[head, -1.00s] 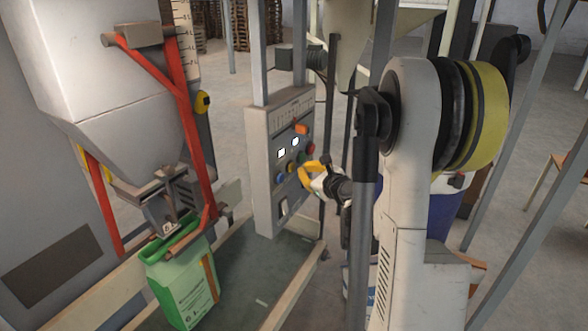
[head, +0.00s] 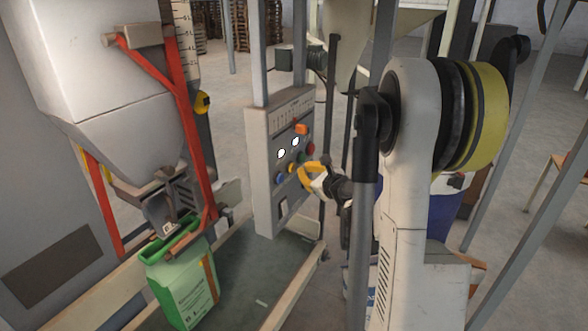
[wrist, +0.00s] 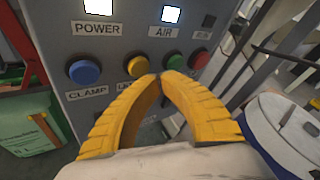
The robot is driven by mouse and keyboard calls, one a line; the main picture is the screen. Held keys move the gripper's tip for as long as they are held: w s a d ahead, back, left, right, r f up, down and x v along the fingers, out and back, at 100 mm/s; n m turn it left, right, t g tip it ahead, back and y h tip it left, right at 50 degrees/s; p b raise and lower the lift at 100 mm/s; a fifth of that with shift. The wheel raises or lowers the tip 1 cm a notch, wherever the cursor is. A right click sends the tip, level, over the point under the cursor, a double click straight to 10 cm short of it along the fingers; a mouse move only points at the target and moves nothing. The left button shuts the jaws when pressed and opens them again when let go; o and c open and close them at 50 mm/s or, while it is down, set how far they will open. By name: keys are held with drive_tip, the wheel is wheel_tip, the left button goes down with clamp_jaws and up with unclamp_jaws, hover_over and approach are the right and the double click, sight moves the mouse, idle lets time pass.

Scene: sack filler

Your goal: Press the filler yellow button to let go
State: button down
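The yellow button (wrist: 137,66) is on the grey control panel (head: 262,185), between the blue button (wrist: 84,72) and the green button (wrist: 175,62). My gripper (wrist: 160,77) has its yellow fingers shut with the tips together and nothing between them. In the wrist view the tips are just right of and below the yellow button; I cannot tell whether they touch the panel. My gripper also shows in front of the panel in the head view (head: 303,170). A green and white sack (head: 185,285) hangs under the filler spout (head: 160,208) at the left.
A red button (wrist: 200,60) is at the right of the row. Two white lamps are lit above POWER and AIR. A grey post (head: 362,240) stands close to my arm. A blue drum with a white lid (wrist: 285,125) is right of my gripper.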

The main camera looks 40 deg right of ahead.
drive_tip(key=shift+w+a, duration=0.1)
drive_tip(key=shift+w, duration=0.1)
drive_tip(key=shift+w+a, duration=0.15)
drive_tip(key=shift+w, duration=0.1)
drive_tip(key=shift+w+a+b, duration=0.15)
drive_tip(key=shift+w+b, duration=0.15)
drive_tip(key=shift+w, duration=0.2)
idle(1.0)
drive_tip(key=shift+s, duration=0.15)
drive_tip(key=shift+s+d, duration=0.35)
drive_tip(key=shift+s, duration=0.45)
drive_tip(key=s, duration=0.1)
drive_tip(key=s+d, duration=0.1)
drive_tip(key=s, duration=0.1)
drive_tip(key=s+d+b, duration=0.1)
drive_tip(key=s, duration=0.1)
drive_tip(key=shift+s+d, duration=0.15)
drive_tip(key=shift+s, duration=0.1)
idle(0.5)
